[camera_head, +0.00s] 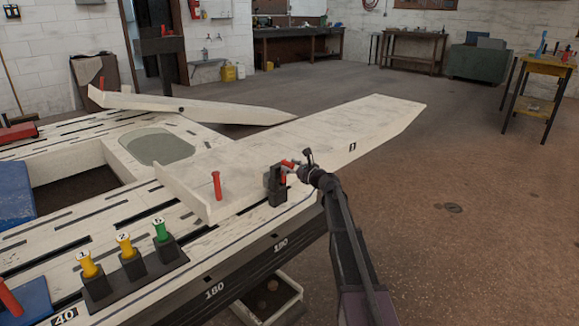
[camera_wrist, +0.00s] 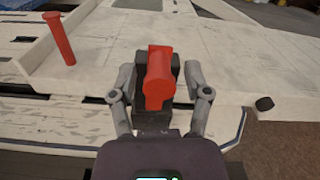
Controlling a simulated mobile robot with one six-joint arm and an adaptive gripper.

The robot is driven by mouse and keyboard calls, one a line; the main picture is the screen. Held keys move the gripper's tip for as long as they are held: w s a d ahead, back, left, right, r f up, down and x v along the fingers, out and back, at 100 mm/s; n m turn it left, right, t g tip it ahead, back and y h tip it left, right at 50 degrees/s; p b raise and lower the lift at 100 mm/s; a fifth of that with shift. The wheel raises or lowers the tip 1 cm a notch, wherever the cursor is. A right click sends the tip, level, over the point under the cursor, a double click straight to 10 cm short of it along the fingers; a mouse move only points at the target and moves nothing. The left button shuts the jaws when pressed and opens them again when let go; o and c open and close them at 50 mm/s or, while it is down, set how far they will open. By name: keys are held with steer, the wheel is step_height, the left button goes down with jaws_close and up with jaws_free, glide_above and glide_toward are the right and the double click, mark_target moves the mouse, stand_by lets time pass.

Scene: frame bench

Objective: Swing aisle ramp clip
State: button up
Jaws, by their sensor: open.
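The ramp clip with its red lever (camera_wrist: 160,78) stands in a black bracket (camera_wrist: 153,118) on the bench edge. In the head view the black clip body (camera_head: 277,190) sits at the near side of the white ramp (camera_head: 330,130), with the red part (camera_head: 289,164) partly hidden by my gripper. My gripper (camera_wrist: 160,85) is open, with one grey finger on each side of the red lever. A second red peg (camera_head: 216,186) stands upright on the ramp's left part.
Yellow and green numbered pegs (camera_head: 123,244) stand in black holders at the bench's front left. A second white ramp (camera_head: 190,106) lies behind. A white bin (camera_head: 270,304) sits under the bench edge. The floor at right is clear up to a yellow table (camera_head: 545,68).

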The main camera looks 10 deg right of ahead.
steer(key=shift+w+a, duration=0.15)
steer(key=shift+w, duration=0.05)
jaws_close()
steer(key=shift+a, duration=0.1)
stand_by(0.4)
steer(key=shift+s+a+f+n+b, duration=0.45)
steer(key=shift+a+f+n+b, duration=0.2)
steer(key=shift+n, duration=2)
steer(key=shift+s+a+f+n+b, duration=0.45)
steer(key=shift+a+f+n+b, duration=0.15)
steer(key=shift+n, duration=2.1)
steer(key=shift+s+a+f+n+b, duration=0.5)
steer(key=shift+f+n+b, duration=0.2)
steer(key=shift+n, duration=1.95)
